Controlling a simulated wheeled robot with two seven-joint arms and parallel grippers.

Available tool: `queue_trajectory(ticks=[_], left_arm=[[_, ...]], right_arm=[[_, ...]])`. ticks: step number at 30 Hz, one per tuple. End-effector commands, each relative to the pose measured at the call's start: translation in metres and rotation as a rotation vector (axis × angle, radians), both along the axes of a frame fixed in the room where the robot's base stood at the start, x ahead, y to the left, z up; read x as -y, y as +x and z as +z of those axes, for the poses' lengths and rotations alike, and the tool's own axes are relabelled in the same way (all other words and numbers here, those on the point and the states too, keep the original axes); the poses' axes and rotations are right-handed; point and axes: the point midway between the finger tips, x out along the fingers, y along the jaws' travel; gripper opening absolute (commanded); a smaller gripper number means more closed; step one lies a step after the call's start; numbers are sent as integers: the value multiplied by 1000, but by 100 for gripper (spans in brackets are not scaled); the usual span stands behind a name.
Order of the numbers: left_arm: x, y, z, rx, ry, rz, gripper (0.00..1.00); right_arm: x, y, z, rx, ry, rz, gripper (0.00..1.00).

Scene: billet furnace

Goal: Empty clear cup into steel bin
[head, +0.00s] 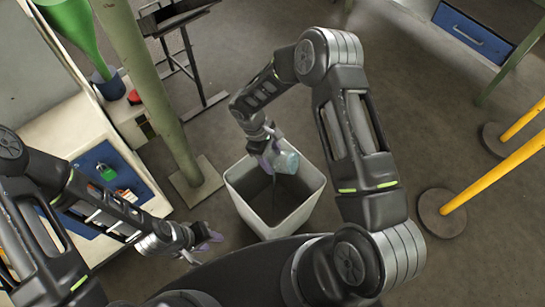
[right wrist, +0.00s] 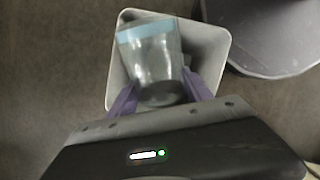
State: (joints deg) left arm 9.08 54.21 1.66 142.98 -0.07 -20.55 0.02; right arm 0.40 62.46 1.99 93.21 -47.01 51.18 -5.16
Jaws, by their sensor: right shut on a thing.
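The clear cup (head: 287,162) has a light blue band and is held over the open mouth of the grey steel bin (head: 308,204). My right gripper (head: 271,160) is shut on the cup. In the right wrist view the cup (right wrist: 152,62) sits between the purple fingers (right wrist: 160,98), tilted, with the bin (right wrist: 211,45) behind and below it. I cannot tell whether anything is left inside the cup. My left gripper (head: 203,246) is low at the left, apart from the bin and away from the cup; its fingers look spread and empty.
A green post (head: 155,90) with a square base stands left of the bin. A workbench (head: 75,130) with a blue panel and green padlock is at the left. Yellow posts on round bases (head: 441,213) stand at the right. Open floor (head: 420,110) lies behind the bin.

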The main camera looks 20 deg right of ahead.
Motion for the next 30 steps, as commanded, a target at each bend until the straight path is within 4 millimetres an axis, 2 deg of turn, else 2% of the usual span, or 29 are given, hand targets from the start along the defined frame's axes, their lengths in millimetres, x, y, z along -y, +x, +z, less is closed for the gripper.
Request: queue_trajectory(ticks=[16,30], left_arm=[[0,0,-2,0,0,0,36],[0,0,-24,0,0,-1,36]], right_arm=[[0,0,-1,-3,-5,0,18],[-4,4,-4,-72,-81,1,18]])
